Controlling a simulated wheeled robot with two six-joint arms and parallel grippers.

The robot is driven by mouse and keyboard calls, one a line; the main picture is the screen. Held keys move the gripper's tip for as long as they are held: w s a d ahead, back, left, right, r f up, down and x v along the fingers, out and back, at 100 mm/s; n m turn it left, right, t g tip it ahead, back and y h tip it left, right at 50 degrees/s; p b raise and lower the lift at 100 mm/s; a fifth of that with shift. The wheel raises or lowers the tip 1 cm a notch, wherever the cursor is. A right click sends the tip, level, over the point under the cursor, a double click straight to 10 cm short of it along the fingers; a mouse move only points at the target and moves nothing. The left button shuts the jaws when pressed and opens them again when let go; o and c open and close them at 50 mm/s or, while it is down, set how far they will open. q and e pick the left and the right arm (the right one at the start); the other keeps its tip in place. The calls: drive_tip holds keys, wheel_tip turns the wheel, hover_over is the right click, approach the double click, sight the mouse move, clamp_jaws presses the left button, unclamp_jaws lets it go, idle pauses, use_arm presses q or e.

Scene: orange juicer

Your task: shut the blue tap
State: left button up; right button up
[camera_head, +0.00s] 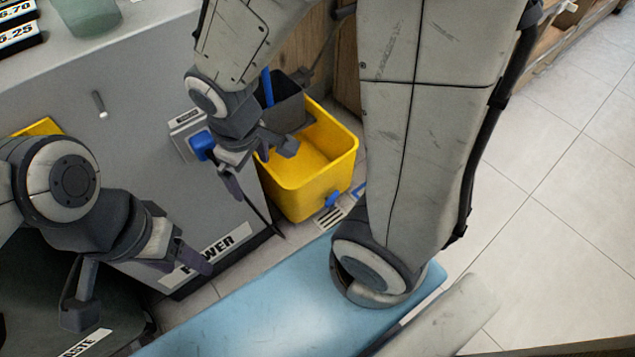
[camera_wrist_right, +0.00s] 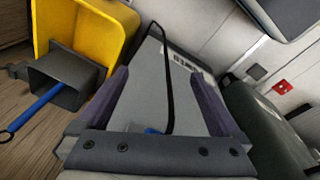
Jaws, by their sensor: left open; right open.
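The blue tap (camera_head: 203,145) sticks out from the grey machine front, on a small labelled plate. My right gripper (camera_head: 262,167) is open beside it, just to its right in the head view; I cannot tell if they touch. In the right wrist view a small blue patch (camera_wrist_right: 152,131) shows low between the open fingers (camera_wrist_right: 160,76); it may be the tap, mostly hidden by the gripper's palm. Whether the tap is open or shut is unclear. My left gripper (camera_head: 138,284) is open and empty in front of the machine's lower left.
A yellow mop bucket (camera_head: 318,160) with a grey wringer (camera_head: 288,108) stands right of the machine. A light blue padded surface (camera_head: 270,310) lies in front. Tiled floor (camera_head: 560,200) is clear at right.

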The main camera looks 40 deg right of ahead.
drive_tip(key=w+d+f+m+b, duration=0.1)
drive_tip(key=w+d+f+b, duration=0.1)
drive_tip(key=w+d+f, duration=0.6)
drive_tip(key=t+b, duration=0.1)
drive_tip(key=b, duration=0.1)
hover_over(332, 197)
drive_tip(key=a, duration=0.2)
drive_tip(key=s+f+x, duration=0.1)
drive_tip(key=s+x, duration=0.2)
drive_tip(key=x, duration=1.1)
drive_tip(key=s+d+f+m+t+y+b, duration=0.1)
drive_tip(key=s+f, duration=0.1)
drive_tip(key=f, duration=0.2)
drive_tip(key=s+d+f+t+y+b, duration=0.1)
drive_tip(key=s+d+f, duration=0.15)
drive_tip(key=f, duration=0.25)
drive_tip(key=b+x, duration=0.3)
drive_tip(key=x, duration=0.2)
drive_tip(key=b+x, duration=0.3)
drive_tip(key=x, duration=0.2)
drive_tip(key=shift+a, duration=0.2)
drive_tip(key=shift+s, duration=0.1)
drive_tip(key=c, duration=1.1)
drive_tip(key=shift+o, duration=0.2)
drive_tip(key=shift+a+m+h+p, duration=0.1)
drive_tip(key=shift+m+h+p, duration=0.5)
drive_tip(key=shift+m, duration=1.1)
